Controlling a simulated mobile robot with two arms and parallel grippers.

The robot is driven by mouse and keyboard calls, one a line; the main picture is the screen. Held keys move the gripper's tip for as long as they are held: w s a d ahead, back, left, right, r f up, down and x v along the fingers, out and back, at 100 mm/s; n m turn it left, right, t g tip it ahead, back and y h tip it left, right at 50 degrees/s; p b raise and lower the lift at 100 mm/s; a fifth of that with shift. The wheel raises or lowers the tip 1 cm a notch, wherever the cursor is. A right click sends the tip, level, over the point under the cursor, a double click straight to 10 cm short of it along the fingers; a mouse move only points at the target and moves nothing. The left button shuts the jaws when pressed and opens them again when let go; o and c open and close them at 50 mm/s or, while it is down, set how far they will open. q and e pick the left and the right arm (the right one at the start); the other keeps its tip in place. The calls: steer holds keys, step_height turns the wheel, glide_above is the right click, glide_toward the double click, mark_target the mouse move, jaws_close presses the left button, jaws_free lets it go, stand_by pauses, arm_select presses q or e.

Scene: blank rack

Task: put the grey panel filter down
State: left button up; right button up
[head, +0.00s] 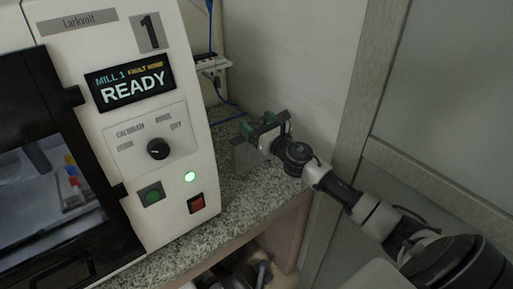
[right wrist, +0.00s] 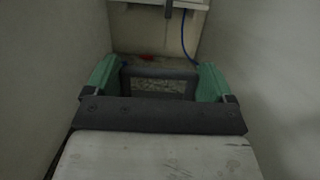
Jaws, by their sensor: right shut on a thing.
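The grey panel filter (head: 245,155) is a thin ribbed slab in the head view, upright and slightly tilted, over the granite counter beside the mill. My right gripper (head: 265,132), with green fingers, is shut on it from the right. The gripper covers part of the filter. I cannot tell whether its lower edge touches the counter. In the right wrist view, a dark grey bar (right wrist: 160,72), seemingly part of the filter, spans between the green fingers of the right gripper (right wrist: 157,82). My left gripper is out of view.
The white mill (head: 175,105) with its READY screen stands left of the filter. The speckled counter (head: 245,200) has bare room in front of the filter. A wall rises close behind, with a socket strip (head: 212,62) and blue cable. Dark items sit below the counter.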

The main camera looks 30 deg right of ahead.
step_height(320, 180, down, 5)
steer(key=b, duration=0.3)
steer(key=shift+r+b, duration=0.2)
steer(key=shift+b, duration=0.1)
steer(key=shift+r, duration=0.1)
steer(key=o, duration=1.1)
steer(key=shift+o, duration=0.2)
